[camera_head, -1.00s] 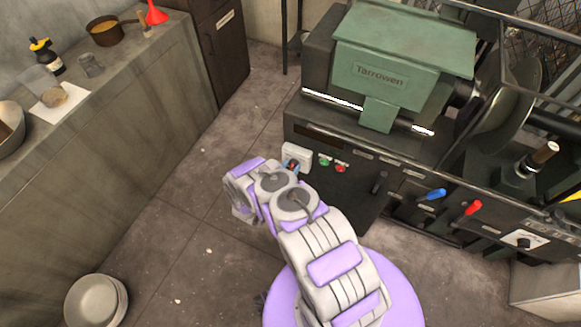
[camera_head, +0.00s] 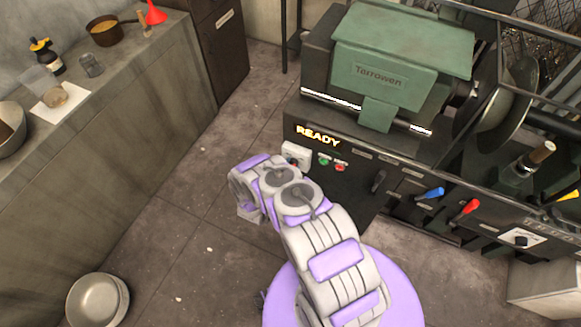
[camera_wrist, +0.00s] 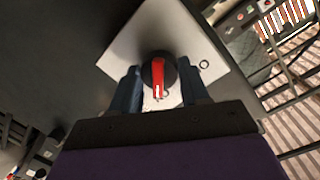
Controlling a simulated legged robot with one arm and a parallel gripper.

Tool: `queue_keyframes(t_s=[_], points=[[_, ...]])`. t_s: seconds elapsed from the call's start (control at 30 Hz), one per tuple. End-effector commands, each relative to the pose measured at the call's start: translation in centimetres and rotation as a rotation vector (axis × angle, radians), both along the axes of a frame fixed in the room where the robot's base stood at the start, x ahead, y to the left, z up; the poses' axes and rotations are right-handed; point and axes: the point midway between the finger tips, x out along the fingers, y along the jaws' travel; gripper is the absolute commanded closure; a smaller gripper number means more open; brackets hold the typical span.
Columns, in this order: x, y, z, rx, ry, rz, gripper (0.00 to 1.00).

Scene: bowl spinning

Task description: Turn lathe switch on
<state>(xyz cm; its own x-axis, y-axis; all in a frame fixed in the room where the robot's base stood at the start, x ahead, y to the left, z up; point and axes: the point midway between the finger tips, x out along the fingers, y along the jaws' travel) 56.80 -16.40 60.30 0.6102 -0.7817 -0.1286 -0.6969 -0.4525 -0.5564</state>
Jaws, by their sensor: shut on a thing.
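The lathe switch is a round black knob with a red handle (camera_wrist: 158,80) on a white plate, seen in the wrist view. The red handle points down in that picture. My gripper (camera_wrist: 160,72) has its two blue fingers on either side of the knob and is shut on it. In the head view the white switch plate (camera_head: 296,152) shows on the lathe's front panel, with the knob mostly hidden by my arm. The green lathe (camera_head: 385,75), marked "Tarrowen", has a lit "READY" display (camera_head: 318,136) above the switch.
Right of the switch are a green button (camera_head: 324,160), a red button (camera_head: 340,167), a blue lever (camera_head: 430,194) and a red lever (camera_head: 464,211). A concrete counter (camera_head: 130,90) runs along the left. Bowls (camera_head: 97,300) lie on the floor at lower left.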

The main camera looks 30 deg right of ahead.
Motion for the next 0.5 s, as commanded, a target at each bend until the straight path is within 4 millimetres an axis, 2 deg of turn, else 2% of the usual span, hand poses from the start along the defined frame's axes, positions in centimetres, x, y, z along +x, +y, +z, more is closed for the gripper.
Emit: queue_keyframes(t_s=[0.47, 0.5], points=[[-0.12, 0.16, -0.26, 0.012, -0.005, 0.003, 0.85], [-0.12, 0.16, -0.26, 0.012, -0.004, 0.003, 0.52]])
